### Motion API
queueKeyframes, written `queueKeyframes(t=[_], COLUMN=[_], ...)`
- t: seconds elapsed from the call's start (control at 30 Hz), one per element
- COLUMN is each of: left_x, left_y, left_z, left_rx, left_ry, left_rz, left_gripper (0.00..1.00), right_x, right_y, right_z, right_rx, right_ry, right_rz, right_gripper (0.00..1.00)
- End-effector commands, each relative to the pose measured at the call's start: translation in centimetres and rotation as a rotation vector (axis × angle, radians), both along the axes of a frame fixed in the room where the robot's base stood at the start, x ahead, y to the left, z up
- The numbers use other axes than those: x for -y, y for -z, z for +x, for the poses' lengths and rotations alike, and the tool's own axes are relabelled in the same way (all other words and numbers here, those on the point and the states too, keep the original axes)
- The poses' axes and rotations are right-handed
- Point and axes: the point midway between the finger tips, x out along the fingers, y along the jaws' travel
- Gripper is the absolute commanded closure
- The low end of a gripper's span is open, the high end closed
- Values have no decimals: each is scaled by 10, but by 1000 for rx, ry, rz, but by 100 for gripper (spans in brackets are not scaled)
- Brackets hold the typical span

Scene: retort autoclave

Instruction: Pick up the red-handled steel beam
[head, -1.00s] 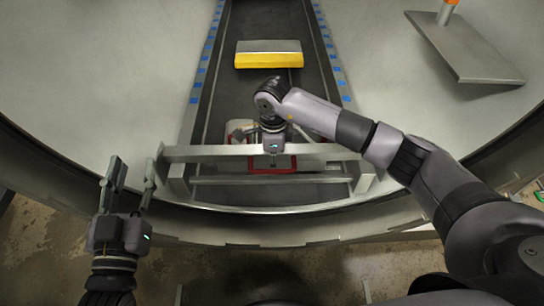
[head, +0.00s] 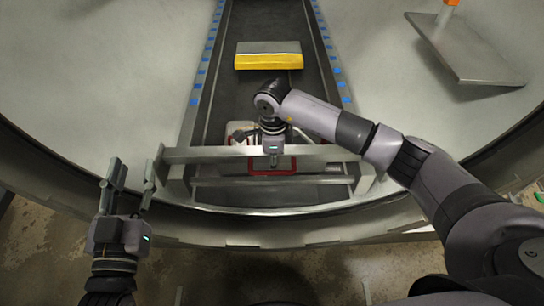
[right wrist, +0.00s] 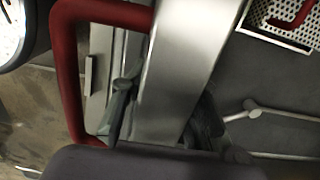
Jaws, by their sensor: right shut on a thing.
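The steel beam (head: 210,154) lies crosswise over the near end of the dark track. Its red handle (head: 272,173) shows below the beam's middle. In the right wrist view the beam (right wrist: 182,65) is a broad bright bar, with the red handle (right wrist: 66,70) beside it on the left. My right gripper (head: 273,162) is over the beam's middle, shut on it, with dark fingers on either side of the bar in the wrist view. My left gripper (head: 134,180) is open and empty, just left of the beam's left end.
A grey and yellow block (head: 268,59) sits farther along the track (head: 265,20). A tilted grey plate (head: 465,48) with an orange-topped post stands at upper right. A white, red-edged thing is partly hidden behind the beam. A curved rim runs along the near side.

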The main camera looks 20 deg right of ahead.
Motion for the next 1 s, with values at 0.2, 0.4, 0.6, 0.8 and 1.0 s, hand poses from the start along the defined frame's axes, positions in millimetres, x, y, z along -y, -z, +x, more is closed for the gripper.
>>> queueKeyframes(t=[0.2, 0.4, 0.6, 0.8, 1.0], left_x=[0, 0, 0, 0, -4], left_y=[0, -1, -1, 2, 25], left_z=[0, 0, 0, 1, -1], left_rx=[0, 0, -1, -22, -141], left_ry=[0, 0, 0, 0, -8], left_rz=[0, 0, 0, 5, 37], left_gripper=[60, 60, 60, 60, 60], right_x=[0, -1, -1, -1, 0], right_y=[-2, -6, -5, -11, -28], right_z=[1, 3, 2, 2, 2], right_rx=[2, 9, 7, 8, 8], right_ry=[0, 0, 0, 0, 0], right_rz=[0, 4, 3, 3, 3], right_gripper=[100, 100, 100, 100, 100])
